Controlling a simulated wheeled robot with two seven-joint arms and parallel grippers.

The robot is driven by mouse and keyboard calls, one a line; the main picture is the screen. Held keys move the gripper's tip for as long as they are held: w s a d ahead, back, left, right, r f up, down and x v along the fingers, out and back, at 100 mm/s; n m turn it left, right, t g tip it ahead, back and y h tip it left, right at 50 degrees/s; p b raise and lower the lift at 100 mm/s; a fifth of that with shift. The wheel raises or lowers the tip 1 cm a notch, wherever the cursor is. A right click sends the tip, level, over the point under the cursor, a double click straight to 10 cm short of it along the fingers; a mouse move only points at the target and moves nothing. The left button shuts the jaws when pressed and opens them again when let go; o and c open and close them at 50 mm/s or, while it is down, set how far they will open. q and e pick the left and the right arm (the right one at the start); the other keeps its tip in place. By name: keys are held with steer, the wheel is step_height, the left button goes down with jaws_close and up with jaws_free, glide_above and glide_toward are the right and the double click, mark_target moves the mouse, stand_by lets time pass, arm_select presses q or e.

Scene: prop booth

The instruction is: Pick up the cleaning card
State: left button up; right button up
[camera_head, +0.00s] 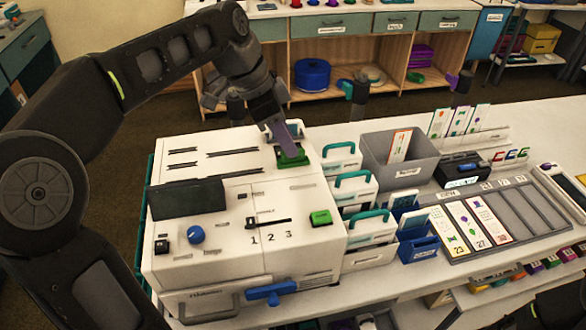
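I cannot single out the cleaning card for certain. Blue and white cards (405,202) stand in a blue holder (419,249) right of the white machine. My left gripper (283,134) is over the back right of the machine, pointing down. A thin grey-purple piece (291,142) extends below it to a green slot piece (293,158) on the machine top. I cannot tell whether this piece is a finger or something held, or whether the fingers are open. My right gripper is out of view.
The white machine (220,240) has knobs, a slider and a green button. White boxes with teal handles (353,186) stand beside it. A grey bin (425,158) and a grey card tray (520,205) lie right. Shelving stands behind.

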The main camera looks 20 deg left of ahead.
arm_select(q)
steer(key=shift+x, duration=1.1)
steer(key=shift+c, duration=0.4)
jaws_close()
